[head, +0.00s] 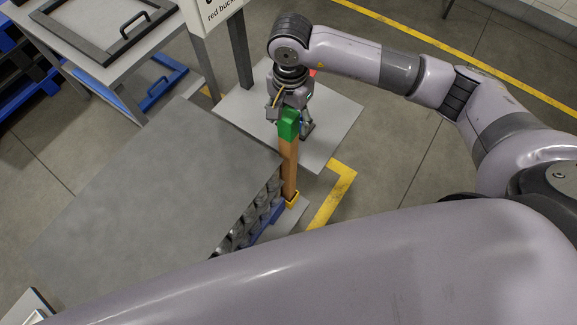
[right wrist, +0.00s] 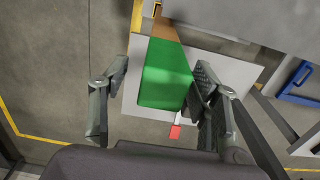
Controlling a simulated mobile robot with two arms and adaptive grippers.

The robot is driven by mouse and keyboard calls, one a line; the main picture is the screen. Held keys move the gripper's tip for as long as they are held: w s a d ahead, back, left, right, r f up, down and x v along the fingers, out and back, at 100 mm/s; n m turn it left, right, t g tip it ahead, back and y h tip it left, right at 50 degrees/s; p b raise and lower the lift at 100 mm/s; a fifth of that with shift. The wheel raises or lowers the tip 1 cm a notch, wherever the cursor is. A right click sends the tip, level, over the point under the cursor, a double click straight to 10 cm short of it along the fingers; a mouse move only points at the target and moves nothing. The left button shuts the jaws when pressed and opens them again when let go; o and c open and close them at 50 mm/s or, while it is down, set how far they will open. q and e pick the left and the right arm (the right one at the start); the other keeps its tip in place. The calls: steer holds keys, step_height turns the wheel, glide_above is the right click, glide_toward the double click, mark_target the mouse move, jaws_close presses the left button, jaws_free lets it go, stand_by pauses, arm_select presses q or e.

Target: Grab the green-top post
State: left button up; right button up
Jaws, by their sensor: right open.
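The post is upright, with a green top (head: 289,124) and an orange-brown shaft (head: 289,170) in the head view. In the right wrist view the green top (right wrist: 166,75) fills the space between the fingers, nearer the right finger. My right gripper (head: 290,122) is open around the green top, one finger on each side. In the right wrist view its fingers (right wrist: 158,92) show a clear gap on the left; whether the right finger touches cannot be told. My left gripper is not in view.
A grey slab (head: 150,200) lies on a stack of cans left of the post, close to it. A light square plate (head: 335,115) is on the floor behind. A table with a black frame (head: 105,35) and a sign (head: 215,14) stand at the back left.

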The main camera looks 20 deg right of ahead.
steer(key=shift+f, duration=0.2)
steer(key=f+p, duration=0.2)
steer(key=f, duration=0.2)
steer(key=shift+a+f+p, duration=0.2)
steer(key=shift+p, duration=0.15)
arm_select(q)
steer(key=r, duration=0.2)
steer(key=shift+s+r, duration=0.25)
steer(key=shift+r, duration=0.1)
arm_select(e)
steer(key=shift+f, duration=0.3)
steer(key=shift+c, duration=0.3)
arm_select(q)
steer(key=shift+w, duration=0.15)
arm_select(e)
jaws_close()
